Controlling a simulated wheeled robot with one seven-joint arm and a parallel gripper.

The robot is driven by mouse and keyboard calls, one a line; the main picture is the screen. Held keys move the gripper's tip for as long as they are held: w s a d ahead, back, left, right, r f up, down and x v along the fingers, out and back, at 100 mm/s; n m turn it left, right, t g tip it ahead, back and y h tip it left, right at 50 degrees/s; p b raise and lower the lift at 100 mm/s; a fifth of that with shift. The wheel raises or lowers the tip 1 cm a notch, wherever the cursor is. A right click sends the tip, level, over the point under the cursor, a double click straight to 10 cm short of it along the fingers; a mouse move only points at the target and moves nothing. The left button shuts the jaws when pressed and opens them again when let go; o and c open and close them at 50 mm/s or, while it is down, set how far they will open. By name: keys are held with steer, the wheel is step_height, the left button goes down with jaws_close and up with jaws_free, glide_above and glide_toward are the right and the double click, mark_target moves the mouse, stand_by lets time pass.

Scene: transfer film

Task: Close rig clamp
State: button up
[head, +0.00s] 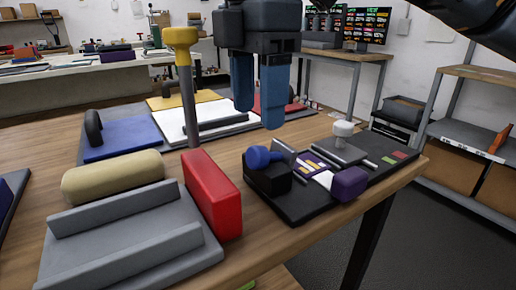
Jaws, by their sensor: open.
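A black rig board (300,213) lies near the table's right end. On it are a grey plate with a white knob (343,130), a dark block with a blue handle (262,157), a purple block (349,184) and a purple-and-white printed piece (311,171). Which part is the clamp, and whether it is open, I cannot tell for sure. My gripper (258,116), with blue fingers, points down with a gap between them. It is empty and appears above and behind the blue handle, apart from the rig.
A red block (212,194), a beige roller (112,176) and a grey channelled tray (70,262) are at front left. A yellow-topped post (181,36) stands left of my gripper. Coloured pads with handles lie behind. Shelving (470,135) stands right of the table.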

mark_target(257, 147)
step_height(257, 147, down, 7)
steer(key=shift+r+b, duration=0.1)
steer(key=shift+b, duration=0.55)
steer(key=c, duration=1)
steer(key=p, duration=0.1)
steer(key=y+p, duration=0.1)
steer(key=shift+w+d+r+g+p, duration=0.2)
steer(key=shift+r+g+p, duration=0.1)
steer(key=shift+r+p, duration=0.1)
steer(key=y+p, duration=0.1)
steer(key=p, duration=0.1)
steer(key=d+g+y+p, duration=0.1)
steer(key=p, duration=0.1)
steer(key=shift+w+r+g, duration=0.3)
steer(key=shift+w+r, duration=0.05)
steer(key=y+p, duration=0.1)
steer(key=d+g+y+p, duration=0.1)
steer(key=shift+w+d+p, duration=0.1)
steer(key=shift+w+p, duration=0.2)
steer(key=shift+w, duration=0.05)
steer(key=shift+w+d+f+g+y+p, duration=0.1)
steer(key=shift+w+d+g+y+p, duration=0.15)
steer(key=shift+d+g+y+p, duration=0.25)
steer(key=shift+w+d+f+g+y+p, duration=0.1)
steer(key=shift+w+d+g+y+p, duration=0.25)
steer(key=shift+y, duration=0.35)
steer(key=shift+s+a, duration=0.1)
